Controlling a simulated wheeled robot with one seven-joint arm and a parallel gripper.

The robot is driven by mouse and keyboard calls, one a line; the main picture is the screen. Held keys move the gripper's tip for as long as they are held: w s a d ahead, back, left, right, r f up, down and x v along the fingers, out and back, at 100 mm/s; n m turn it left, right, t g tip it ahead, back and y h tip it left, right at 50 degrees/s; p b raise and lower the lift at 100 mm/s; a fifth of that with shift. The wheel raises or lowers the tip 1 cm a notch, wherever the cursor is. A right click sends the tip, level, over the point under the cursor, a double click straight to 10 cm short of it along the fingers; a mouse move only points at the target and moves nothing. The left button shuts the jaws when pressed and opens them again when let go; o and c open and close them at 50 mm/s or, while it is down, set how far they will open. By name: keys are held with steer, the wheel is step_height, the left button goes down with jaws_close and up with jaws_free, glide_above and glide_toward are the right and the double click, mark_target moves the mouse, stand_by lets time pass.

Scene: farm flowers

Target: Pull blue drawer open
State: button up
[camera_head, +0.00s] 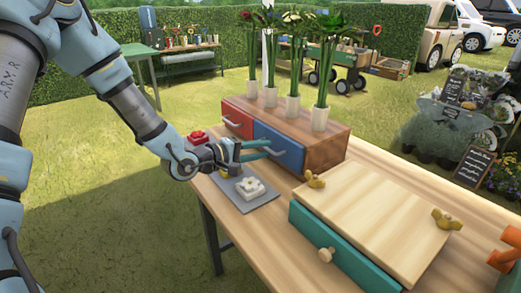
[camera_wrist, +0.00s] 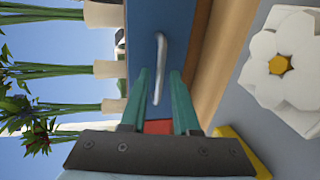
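The blue drawer (camera_head: 288,146) is in the right part of a wooden box (camera_head: 325,150) on the table, and it looks shut. In the wrist view, the blue drawer front (camera_wrist: 142,30) carries a metal bar handle (camera_wrist: 160,62). My gripper (camera_head: 268,149) reaches the drawer front from the left. In the wrist view, my gripper (camera_wrist: 160,75) has two green fingers apart, one on each side of the handle's lower part. There is a visible gap between the fingers and the handle. I cannot tell how deep the handle sits between them.
A red drawer (camera_head: 237,119) is left of the blue one. White vases (camera_head: 292,108) with flowers stand on the box. A white flower block (camera_head: 250,188) lies on a grey plate (camera_head: 262,203) below my gripper. A wooden box with a teal drawer (camera_head: 340,252) stands in front.

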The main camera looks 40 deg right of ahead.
jaws_close()
stand_by(1.1)
